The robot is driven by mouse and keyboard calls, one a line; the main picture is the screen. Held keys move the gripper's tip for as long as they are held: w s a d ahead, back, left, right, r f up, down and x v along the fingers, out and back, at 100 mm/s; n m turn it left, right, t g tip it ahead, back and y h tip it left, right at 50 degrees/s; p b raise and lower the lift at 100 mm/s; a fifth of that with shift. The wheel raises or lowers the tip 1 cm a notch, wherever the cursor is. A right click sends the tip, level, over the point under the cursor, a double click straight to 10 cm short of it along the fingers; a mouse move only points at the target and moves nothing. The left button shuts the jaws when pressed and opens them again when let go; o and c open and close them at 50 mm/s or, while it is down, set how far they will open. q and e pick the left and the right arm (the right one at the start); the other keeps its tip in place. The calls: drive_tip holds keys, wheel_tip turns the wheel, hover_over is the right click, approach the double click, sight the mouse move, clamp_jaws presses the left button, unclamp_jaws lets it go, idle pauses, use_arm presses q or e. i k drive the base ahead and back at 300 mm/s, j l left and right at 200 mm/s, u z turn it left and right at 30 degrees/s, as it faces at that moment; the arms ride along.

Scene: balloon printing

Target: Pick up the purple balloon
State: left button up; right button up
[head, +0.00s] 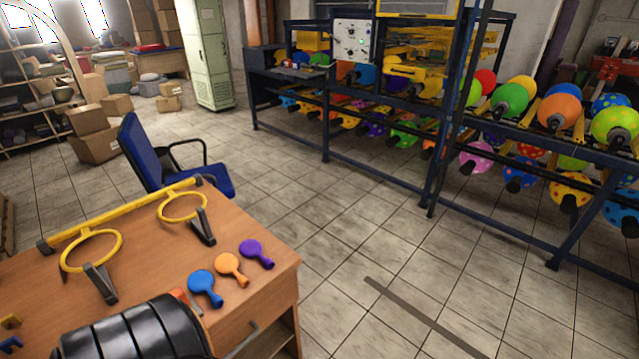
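The purple balloon (257,253) lies flat and deflated on the wooden table (265,287), near its right edge. It is the rightmost of a short row. The orange balloon (231,267) lies just left of it, and the blue balloon (204,286) lies beyond that, nearer the camera. The purple balloon is fully visible, with nothing touching it. Neither my left nor my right gripper can be made out in the head view.
A yellow bar with two rings (92,250) stands on the table behind the balloons. A large dark ribbed shape (130,332) covers the table's near part. A blue chair (145,155) stands behind the table. Racks of inflated balloons (510,98) stand across open tiled floor.

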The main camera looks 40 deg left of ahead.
sight(256, 253)
drive_tip(key=i+j+u, duration=0.2)
drive_tip(key=i, duration=0.35)
drive_tip(key=i+l+u, duration=0.2)
drive_tip(key=i, duration=0.3)
drive_tip(key=i+u, duration=0.25)
drive_tip(key=i, duration=0.3)
drive_tip(key=i+l+u, duration=0.2)
drive_tip(key=i, duration=0.35)
drive_tip(key=u, duration=2.85)
